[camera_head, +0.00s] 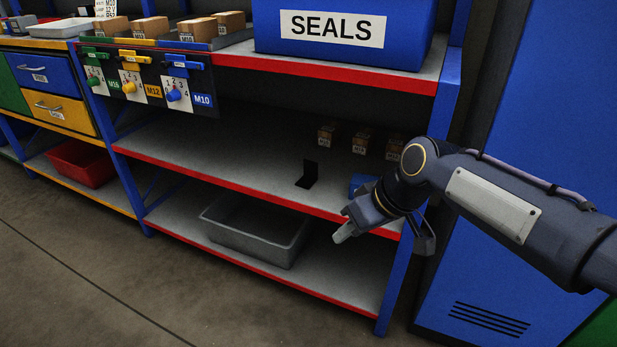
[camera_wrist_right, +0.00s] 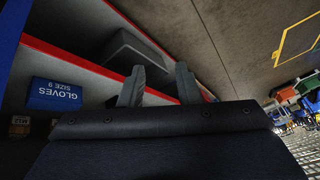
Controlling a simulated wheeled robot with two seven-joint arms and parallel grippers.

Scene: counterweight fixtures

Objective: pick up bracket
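The bracket (camera_head: 308,175) looks like a small black L-shaped piece standing on the middle shelf. I cannot make it out in the right wrist view. My right gripper (camera_head: 384,238) is open and empty, in front of the shelving at the right, to the right of and nearer than the bracket. Its two fingers stand apart in the right wrist view (camera_wrist_right: 159,90), with nothing between them. My left gripper is not in view.
A blue gloves box (camera_wrist_right: 55,95) sits on the middle shelf (camera_head: 210,160), partly behind my right gripper in the head view. Small brown boxes (camera_head: 360,143) stand at the back. A grey bin (camera_head: 250,247) is below. The red shelf edge and blue right post (camera_head: 392,285) are near my gripper.

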